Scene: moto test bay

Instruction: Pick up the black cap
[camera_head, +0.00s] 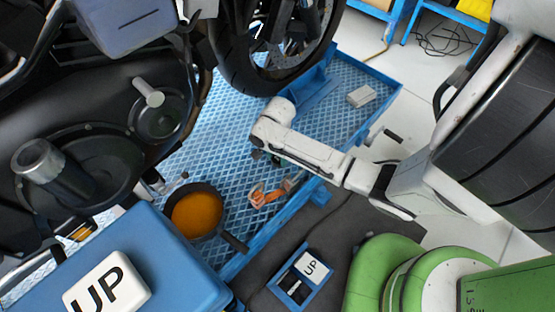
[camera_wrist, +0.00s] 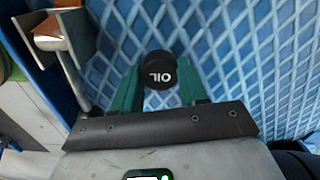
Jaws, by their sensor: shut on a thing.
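The black cap (camera_wrist: 158,70), marked OIL in white, sits between the two green fingers of my gripper (camera_wrist: 158,92) in the wrist view. The fingers close on it from both sides, and the blue lattice platform shows behind it. In the head view my arm reaches in from the right over the blue platform (camera_head: 345,75). There my gripper is mostly hidden under the arm's end, and I cannot make out the cap.
A motorcycle with its wheel (camera_head: 240,75) stands at the left and top. A blue case (camera_head: 175,260) and small blue tray (camera_head: 290,297) are nearer.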

